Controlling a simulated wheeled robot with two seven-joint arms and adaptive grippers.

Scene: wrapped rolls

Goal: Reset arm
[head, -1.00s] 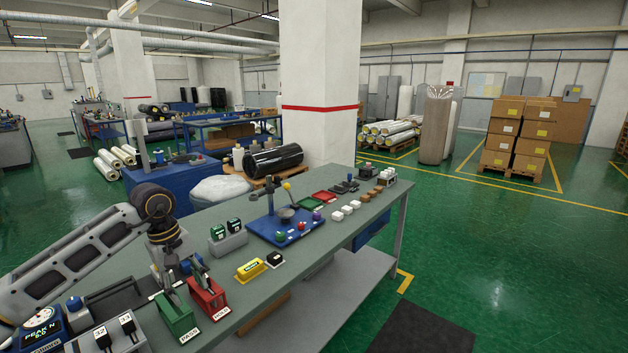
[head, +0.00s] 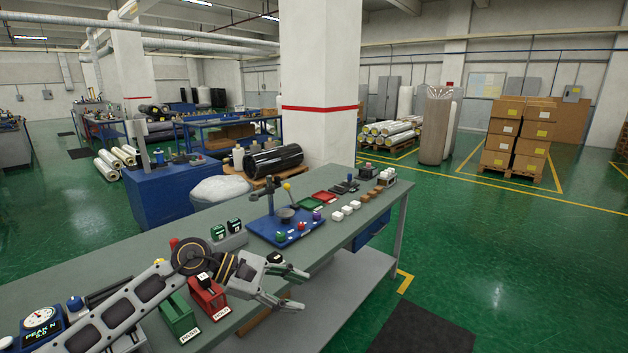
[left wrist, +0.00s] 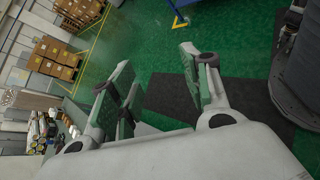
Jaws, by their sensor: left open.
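My left gripper (head: 298,290) is open and empty in the head view. It reaches to the right above the near part of the grey-green workbench (head: 145,248), its fingertips at or past the bench's front edge. In the left wrist view its two fingers (left wrist: 157,78) are spread, with green floor and a dark mat (left wrist: 170,100) seen between and beyond them. My left forearm crosses low over the bench from the lower left. The yellow and black blocks are hidden behind the gripper. My right gripper is not in view.
Close below the left wrist stand a green bin (head: 178,316) and a red bin (head: 208,297). A gauge box (head: 40,324) is at the lower left. The floor to the right (head: 500,250) is clear.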

